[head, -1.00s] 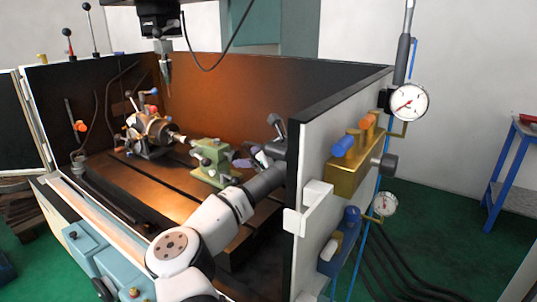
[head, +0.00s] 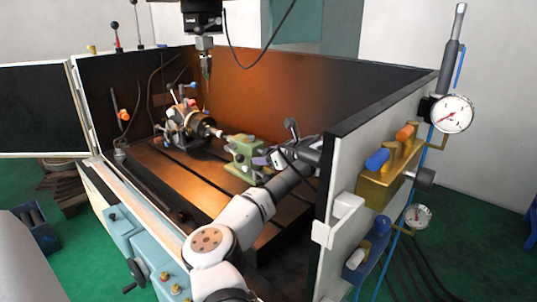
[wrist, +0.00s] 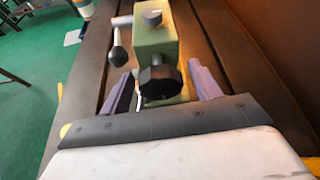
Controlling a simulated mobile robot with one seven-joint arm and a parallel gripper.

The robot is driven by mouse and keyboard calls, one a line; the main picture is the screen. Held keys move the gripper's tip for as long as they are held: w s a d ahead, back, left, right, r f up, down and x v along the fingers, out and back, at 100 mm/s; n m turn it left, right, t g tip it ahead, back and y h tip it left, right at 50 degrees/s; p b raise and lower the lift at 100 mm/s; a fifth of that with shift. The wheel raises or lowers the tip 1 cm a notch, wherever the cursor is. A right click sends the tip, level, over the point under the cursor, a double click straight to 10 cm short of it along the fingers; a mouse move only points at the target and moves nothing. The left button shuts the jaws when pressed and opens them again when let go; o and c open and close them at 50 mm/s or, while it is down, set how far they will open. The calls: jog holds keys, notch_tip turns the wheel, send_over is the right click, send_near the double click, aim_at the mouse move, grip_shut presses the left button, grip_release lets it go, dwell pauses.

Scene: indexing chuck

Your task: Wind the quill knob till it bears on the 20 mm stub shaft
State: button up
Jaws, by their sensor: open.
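The green tailstock (head: 240,155) stands on the slotted machine table, and its quill points left toward the chuck (head: 199,124). The stub shaft (head: 214,132) shows as a small pale piece at the chuck's right side; its contact with the quill cannot be told. In the wrist view the black lobed quill knob (wrist: 160,78) faces me on the near end of the green tailstock (wrist: 155,42). My gripper (wrist: 160,92) is open, with one purple finger on each side of the knob, apart from it. In the head view my gripper (head: 268,160) is just right of the tailstock.
A lever with a dark ball grip (wrist: 118,55) stands at the tailstock's left in the wrist view. Dark enclosure walls (head: 290,95) close off the back and right. A spindle (head: 205,60) hangs above. Slotted table (head: 180,170) is bare in front of the chuck.

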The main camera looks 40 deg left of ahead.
jog(key=c, duration=1)
jog(key=shift+o, duration=0.2)
jog(key=shift+f+m+b, duration=0.25)
jog(key=shift+m+b, duration=0.15)
jog(key=shift+b, duration=0.6)
jog(key=shift+r+m+g+b, duration=0.25)
jog(key=shift+m+g+b, duration=0.45)
jog(key=shift+b, duration=0.15)
jog(key=o, duration=1)
jog(key=shift+c, duration=0.2)
jog(key=b+v, duration=0.3)
jog(key=v, duration=0.9)
